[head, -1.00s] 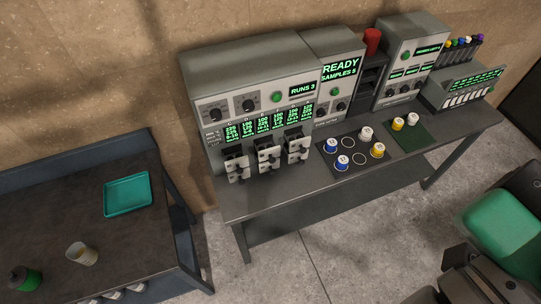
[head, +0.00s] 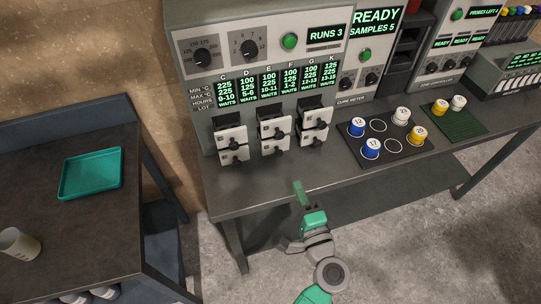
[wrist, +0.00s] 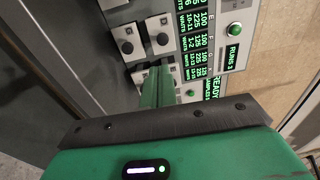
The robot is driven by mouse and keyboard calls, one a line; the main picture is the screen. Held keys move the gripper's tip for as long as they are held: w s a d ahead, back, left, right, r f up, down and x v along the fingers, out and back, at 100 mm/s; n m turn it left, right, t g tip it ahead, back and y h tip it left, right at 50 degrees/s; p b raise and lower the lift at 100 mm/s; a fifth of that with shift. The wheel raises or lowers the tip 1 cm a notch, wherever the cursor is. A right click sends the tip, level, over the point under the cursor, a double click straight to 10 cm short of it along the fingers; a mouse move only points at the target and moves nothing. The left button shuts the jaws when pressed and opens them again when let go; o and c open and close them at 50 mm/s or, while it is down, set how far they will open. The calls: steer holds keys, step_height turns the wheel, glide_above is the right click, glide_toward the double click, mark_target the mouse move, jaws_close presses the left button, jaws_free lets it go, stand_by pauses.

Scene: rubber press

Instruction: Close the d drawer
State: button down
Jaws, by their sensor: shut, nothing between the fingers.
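The oven cabinet carries two rows of small pale drawers with dark knobs: a left pair (head: 231,143), a middle pair (head: 273,135) and a right pair (head: 315,125). Dark open tops show behind the upper fronts, so these stand out from the cabinet. In the wrist view, the green fingers (wrist: 157,88) partly hide some drawer fronts (wrist: 125,39).
To the right on the bench is a black mat (head: 380,160) with blue, white and yellow numbered cups, then a green mat (head: 462,122) with two cups. A side table at left holds a teal tray (head: 91,173) and a cup (head: 18,244). Bench top before the drawers is clear.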

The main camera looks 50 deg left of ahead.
steer(key=b, duration=0.1)
glide_toward(276, 131)
steer(key=x, duration=0.4)
steer(key=shift+w+a+f, duration=0.15)
steer(key=shift+w+f, duration=0.1)
steer(key=shift+w, duration=0.05)
steer(key=shift+w+a+f+b, duration=0.1)
steer(key=shift+a+f+b, duration=0.2)
steer(key=shift+b, duration=0.3)
steer(key=b+x, duration=0.5)
steer(key=shift+w+a, duration=0.2)
steer(key=shift+a, duration=0.15)
steer(key=shift+s, duration=0.1)
